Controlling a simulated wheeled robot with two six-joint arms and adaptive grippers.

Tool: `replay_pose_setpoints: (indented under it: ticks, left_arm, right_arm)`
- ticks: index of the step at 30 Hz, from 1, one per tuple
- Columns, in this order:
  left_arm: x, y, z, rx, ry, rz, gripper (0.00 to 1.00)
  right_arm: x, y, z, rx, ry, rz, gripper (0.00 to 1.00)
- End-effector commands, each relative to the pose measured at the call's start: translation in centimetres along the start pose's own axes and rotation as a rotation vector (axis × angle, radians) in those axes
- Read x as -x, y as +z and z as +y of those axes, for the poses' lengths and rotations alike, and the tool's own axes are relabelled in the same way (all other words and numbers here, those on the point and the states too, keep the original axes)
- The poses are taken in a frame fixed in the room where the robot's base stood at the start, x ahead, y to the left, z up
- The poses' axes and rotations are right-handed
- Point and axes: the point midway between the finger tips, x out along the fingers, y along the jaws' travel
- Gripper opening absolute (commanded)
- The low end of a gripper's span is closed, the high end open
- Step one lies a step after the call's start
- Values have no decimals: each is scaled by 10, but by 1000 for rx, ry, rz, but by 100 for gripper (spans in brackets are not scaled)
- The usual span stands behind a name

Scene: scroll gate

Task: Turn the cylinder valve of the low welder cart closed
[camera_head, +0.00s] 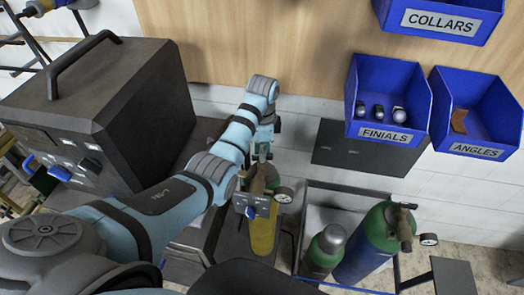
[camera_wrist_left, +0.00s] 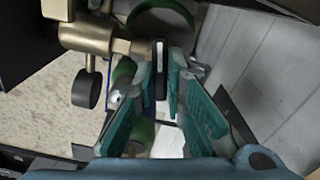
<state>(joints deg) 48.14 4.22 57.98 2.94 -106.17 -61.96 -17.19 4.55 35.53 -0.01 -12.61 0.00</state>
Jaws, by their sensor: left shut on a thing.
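My left gripper (camera_head: 264,143) reaches down to the valve from above and behind. In the left wrist view, its teal fingers (camera_wrist_left: 171,92) stand on both sides of a thin dark handwheel (camera_wrist_left: 160,68), seen edge-on, and are shut on it. The brass valve body (camera_wrist_left: 95,42) and a dark gauge (camera_wrist_left: 87,88) lie left of the fingers. The wheel is hidden in the head view. My right gripper is not in view.
A large black welder box (camera_head: 110,90) with a top handle stands left, close to my arm. A blue cylinder (camera_head: 365,255) with its own brass valve and a smaller green cylinder (camera_head: 325,250) stand right. Blue bins (camera_head: 388,90) hang on the wall above.

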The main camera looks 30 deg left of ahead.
Motion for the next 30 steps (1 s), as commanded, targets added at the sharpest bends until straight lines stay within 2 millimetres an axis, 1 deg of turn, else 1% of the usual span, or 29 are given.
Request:
replay_pose_setpoints:
  ticks: [6, 13, 19, 30]
  left_arm:
    - [-1, 0, 0, -152, 2, -1, 0]
    - [0, 0, 0, -253, 2, -1, 0]
    - [0, 0, 0, -288, 2, -1, 0]
    - [0, 0, 0, -293, 2, -1, 0]
  right_arm:
    - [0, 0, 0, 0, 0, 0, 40]
    - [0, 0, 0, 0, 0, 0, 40]
    - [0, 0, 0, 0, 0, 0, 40]
    - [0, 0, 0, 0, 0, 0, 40]
